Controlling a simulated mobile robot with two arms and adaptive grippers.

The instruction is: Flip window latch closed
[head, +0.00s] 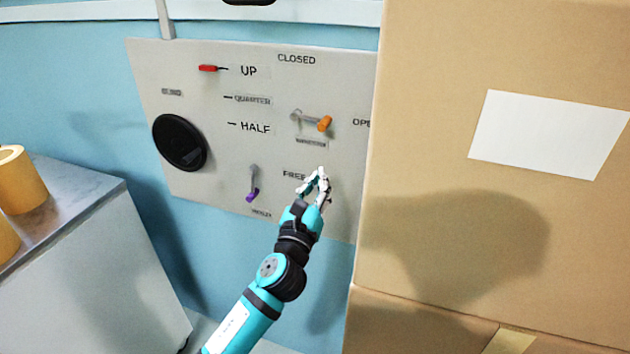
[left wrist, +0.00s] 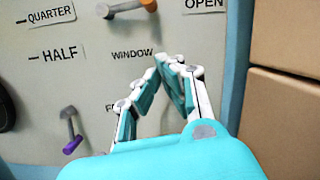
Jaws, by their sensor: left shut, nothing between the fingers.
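The window latch (head: 310,119) is a grey lever with an orange tip on the pale wall panel (head: 225,165). Its orange end points right, toward the word OPEN, and CLOSED is printed above it. The latch also shows at the top of the left wrist view (left wrist: 128,7), partly cut off, above the label WINDOW. My left gripper (head: 322,172) is in front of the panel, below the latch and apart from it. Its white and teal fingers (left wrist: 168,62) are shut and empty. My right gripper is in neither view.
A purple-tipped lever (head: 253,185), a red-tipped lever (head: 210,68) and a black round disc (head: 180,142) share the panel. Tall cardboard boxes (head: 430,220) stand close at right. A grey-topped cabinet (head: 75,210) with orange-yellow rolls (head: 22,182) is at left.

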